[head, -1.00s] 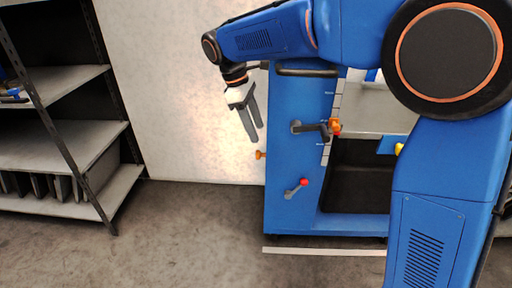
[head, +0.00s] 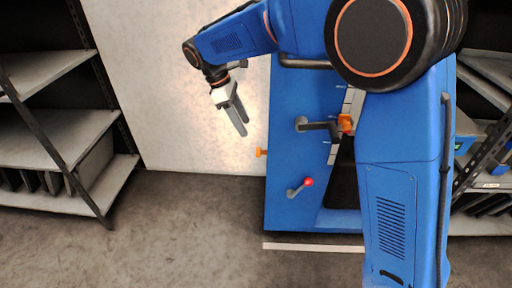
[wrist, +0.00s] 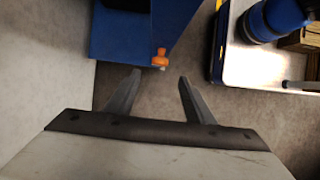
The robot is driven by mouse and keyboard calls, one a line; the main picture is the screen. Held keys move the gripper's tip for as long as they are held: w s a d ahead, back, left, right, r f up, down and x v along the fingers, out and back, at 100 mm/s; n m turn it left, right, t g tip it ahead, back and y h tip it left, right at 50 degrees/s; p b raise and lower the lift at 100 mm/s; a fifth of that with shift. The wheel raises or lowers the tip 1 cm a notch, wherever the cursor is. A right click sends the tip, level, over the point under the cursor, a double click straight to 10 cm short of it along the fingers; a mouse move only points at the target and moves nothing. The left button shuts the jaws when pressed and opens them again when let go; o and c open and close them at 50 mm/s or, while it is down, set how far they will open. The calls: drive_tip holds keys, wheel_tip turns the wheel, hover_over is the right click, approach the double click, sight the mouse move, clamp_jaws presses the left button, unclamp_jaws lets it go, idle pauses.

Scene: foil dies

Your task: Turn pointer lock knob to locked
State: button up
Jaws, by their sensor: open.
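The blue machine cabinet (head: 285,100) stands in the middle of the head view. An orange knob (head: 345,123) sits at the end of a grey lever beside a pale marked scale. A second orange knob (head: 261,152) sticks out from the cabinet's left side. I cannot tell which is the pointer lock knob, nor its setting. My gripper (head: 241,126) is open and empty, pointing down, left of the cabinet and above the side knob in the picture. In the wrist view an orange knob (wrist: 160,57) shows beyond the gap between my fingers (wrist: 158,85), apart from them.
A lower lever with a red ball (head: 308,182) is on the cabinet front. A pale wall (head: 180,90) stands behind my gripper. Shelves (head: 80,140) are at left. A tray-like surface with a blue container (wrist: 272,18) is at right in the wrist view. Floor at front left is clear.

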sight(261, 152)
drive_tip(key=x, duration=1.2)
drive_tip(key=shift+a, duration=0.1)
drive_tip(key=c, duration=1)
